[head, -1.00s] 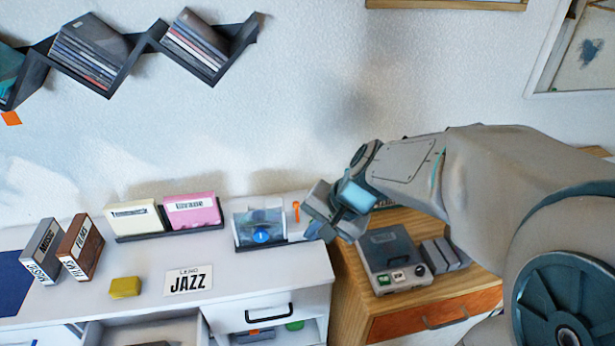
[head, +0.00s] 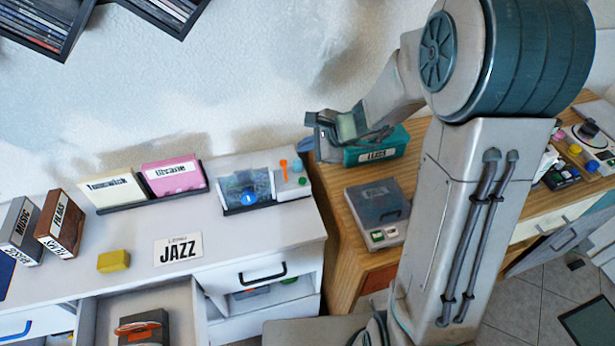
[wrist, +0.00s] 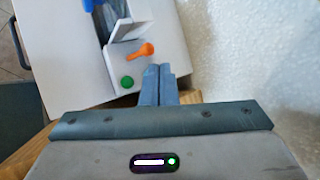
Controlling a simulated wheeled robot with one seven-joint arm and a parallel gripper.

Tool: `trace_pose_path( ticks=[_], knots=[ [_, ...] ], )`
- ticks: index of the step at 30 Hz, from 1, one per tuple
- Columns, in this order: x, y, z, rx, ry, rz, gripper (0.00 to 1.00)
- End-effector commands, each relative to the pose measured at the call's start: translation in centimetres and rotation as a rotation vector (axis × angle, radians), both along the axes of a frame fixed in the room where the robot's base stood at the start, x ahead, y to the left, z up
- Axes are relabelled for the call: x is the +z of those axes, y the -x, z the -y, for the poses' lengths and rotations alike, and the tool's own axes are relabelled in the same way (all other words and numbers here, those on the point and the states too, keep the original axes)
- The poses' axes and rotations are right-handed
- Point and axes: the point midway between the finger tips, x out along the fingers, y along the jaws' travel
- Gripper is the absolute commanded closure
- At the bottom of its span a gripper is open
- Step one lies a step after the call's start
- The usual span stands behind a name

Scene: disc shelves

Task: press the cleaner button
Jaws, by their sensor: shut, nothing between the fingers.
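A white device (head: 292,182) with an orange lever stands at the right end of the white cabinet top, beside a clear-lidded case with a blue disc. In the wrist view the device (wrist: 112,72) shows a round green button (wrist: 127,82) and the orange lever (wrist: 140,50). My gripper (head: 326,152) is shut and empty, above and right of this device. Its fingertips (wrist: 157,68) show just right of the green button, apart from it in the picture; the height gap is unclear. A grey box (head: 378,212) with green and pale buttons sits on the wooden cabinet. Which device is the cleaner is not labelled.
A teal box (head: 378,148) lies behind the grey box, close to my gripper. Pink (head: 172,178) and cream (head: 115,192) cases stand in a dark rack. A yellow block (head: 113,261) and a JAZZ card (head: 178,249) lie on the white top. A drawer below is open.

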Motion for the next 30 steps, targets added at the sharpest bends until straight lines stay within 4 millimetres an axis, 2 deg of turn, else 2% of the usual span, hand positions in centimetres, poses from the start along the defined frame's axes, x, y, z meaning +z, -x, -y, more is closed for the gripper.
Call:
trace_pose_path(
  ticks=[6, 11, 24, 30],
  knots=[
    [-0.2, 0.0, -0.1, 0.002, 0.000, 0.000, 1.00],
    [-1.3, 0.0, 0.0, 0.001, 0.000, -0.001, 1.00],
    [-7.2, 0.0, 0.1, -0.001, 0.000, -0.001, 1.00],
    [-8.7, 0.0, 0.1, 0.000, 0.001, 0.001, 1.00]
  ],
)
